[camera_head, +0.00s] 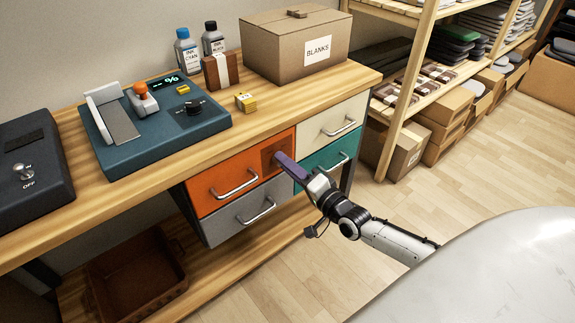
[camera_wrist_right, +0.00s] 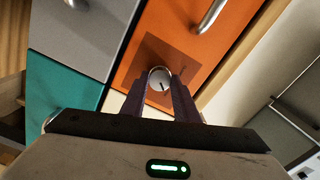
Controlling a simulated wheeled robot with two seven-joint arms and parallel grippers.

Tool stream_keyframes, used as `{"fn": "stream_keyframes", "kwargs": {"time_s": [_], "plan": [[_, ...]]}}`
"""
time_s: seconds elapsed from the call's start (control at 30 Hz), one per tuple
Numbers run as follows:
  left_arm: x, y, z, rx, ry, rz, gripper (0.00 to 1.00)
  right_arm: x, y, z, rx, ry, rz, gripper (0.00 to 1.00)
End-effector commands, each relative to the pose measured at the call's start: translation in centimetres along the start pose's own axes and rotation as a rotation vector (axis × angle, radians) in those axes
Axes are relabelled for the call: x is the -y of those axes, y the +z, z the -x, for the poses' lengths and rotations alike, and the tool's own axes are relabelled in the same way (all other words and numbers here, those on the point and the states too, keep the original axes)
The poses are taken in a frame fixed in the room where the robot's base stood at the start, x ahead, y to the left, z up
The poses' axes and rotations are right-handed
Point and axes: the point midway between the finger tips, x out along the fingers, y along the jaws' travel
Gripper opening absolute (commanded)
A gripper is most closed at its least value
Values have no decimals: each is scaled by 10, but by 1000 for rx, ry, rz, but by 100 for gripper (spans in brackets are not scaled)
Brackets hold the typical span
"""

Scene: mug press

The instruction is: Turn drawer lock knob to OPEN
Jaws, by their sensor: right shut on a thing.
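The lock knob (camera_wrist_right: 160,79) is a small round silver knob with a dark pointer line, on a dark square plate (camera_wrist_right: 150,60) at one end of the orange drawer front (camera_wrist_right: 196,48). My right gripper (camera_wrist_right: 160,90) has its two purple fingers shut on the knob, one on each side. In the head view the right gripper (camera_head: 279,159) reaches the orange drawer (camera_head: 214,183) near its right end and hides the knob. The drawer looks closed. Any lettering on the plate is too small to read. My left gripper is not in view.
The drawer handle (camera_head: 234,184) is left of the gripper. Grey (camera_head: 243,215), teal (camera_head: 325,160) and cream (camera_head: 330,127) drawers surround it. The bench carries a blue press (camera_head: 160,130) and a BLANKS box (camera_head: 297,45). The floor in front is clear.

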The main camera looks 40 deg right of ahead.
Motion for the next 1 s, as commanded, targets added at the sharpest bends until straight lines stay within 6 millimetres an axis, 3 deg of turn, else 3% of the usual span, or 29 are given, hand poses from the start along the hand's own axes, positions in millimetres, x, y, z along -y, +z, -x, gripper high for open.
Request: {"fn": "stream_keyframes", "kwargs": {"time_s": [0.43, 0.47, 0.57, 0.87, 1.0], "plan": [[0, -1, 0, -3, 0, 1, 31, 0, 0, 0, -1, -1, -14, 5], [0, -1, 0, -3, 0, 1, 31, 0, 0, 0, -1, -1, -14, 29], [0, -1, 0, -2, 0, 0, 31, 0, 0, 0, -1, -1, -13, 46], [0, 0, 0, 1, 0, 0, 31, 0, 0, 1, 0, 0, -12, 46], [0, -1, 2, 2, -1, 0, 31, 0, 0, 12, 1, 2, -12, 46]]}}
